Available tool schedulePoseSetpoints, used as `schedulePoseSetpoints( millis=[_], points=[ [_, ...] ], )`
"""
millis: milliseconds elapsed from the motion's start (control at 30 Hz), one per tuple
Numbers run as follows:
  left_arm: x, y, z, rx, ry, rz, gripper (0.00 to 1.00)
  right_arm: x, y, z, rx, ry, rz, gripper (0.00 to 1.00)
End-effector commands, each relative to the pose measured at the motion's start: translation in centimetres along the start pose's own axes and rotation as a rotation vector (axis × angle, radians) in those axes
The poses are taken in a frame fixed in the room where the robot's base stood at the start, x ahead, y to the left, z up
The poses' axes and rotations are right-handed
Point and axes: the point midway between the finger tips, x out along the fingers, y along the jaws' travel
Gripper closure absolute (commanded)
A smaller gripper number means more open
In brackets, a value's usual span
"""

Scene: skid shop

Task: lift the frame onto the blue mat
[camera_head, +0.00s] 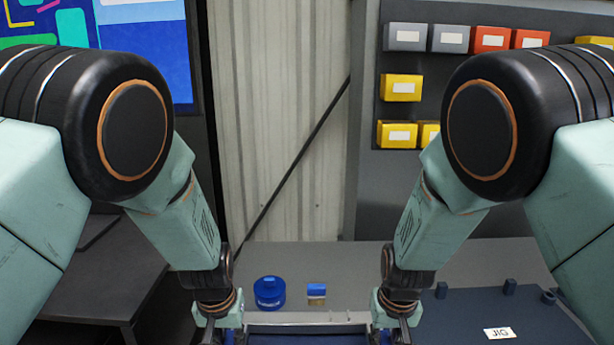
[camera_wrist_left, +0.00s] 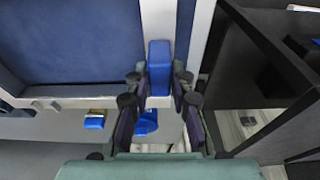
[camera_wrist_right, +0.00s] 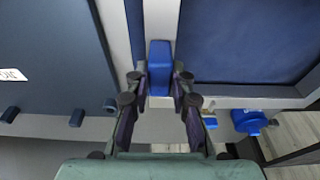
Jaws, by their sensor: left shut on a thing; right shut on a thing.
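A side rail (camera_wrist_left: 156,18) and a blue handle (camera_wrist_left: 159,65) show in the left wrist view, another blue handle (camera_wrist_right: 159,65) in the right. My left gripper (camera_head: 219,335) is shut on the left handle, and my right gripper (camera_head: 397,335) on the right handle. A dark blue surface (camera_wrist_left: 70,40) shows inside the frame, and a blue strip (camera_wrist_left: 186,30) outside its rail, apparently the blue mat underneath. I cannot tell whether the frame touches it.
A round blue container (camera_head: 269,293) and a small blue-topped block (camera_head: 316,293) stand on the grey bench behind the frame. A dark blue board (camera_head: 470,318) with pegs and a JIG label lies at right. Wall bins (camera_head: 402,88) hang behind. A dark shelf (camera_wrist_left: 265,60) is at left.

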Motion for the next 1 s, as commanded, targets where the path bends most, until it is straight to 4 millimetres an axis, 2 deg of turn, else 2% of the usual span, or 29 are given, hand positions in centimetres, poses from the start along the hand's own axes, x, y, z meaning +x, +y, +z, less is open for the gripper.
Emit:
schedulePoseSetpoints(
  millis=[767, 800, 1000],
  points=[
    [0.77, 0.00, 0.31, -0.001, 0.001, 0.000, 1.00, 0.78, -0.03, 0.30, 0.001, 0.001, 0.000, 1.00],
    [0.77, 0.00, 0.30, -0.001, 0.001, 0.000, 1.00, 0.78, -0.03, 0.30, 0.000, 0.001, 0.000, 0.76],
    [0.76, 0.00, 0.30, -0.001, 0.001, 0.000, 1.00, 0.78, -0.02, 0.32, 0.000, 0.001, 0.000, 0.59]
  ],
)
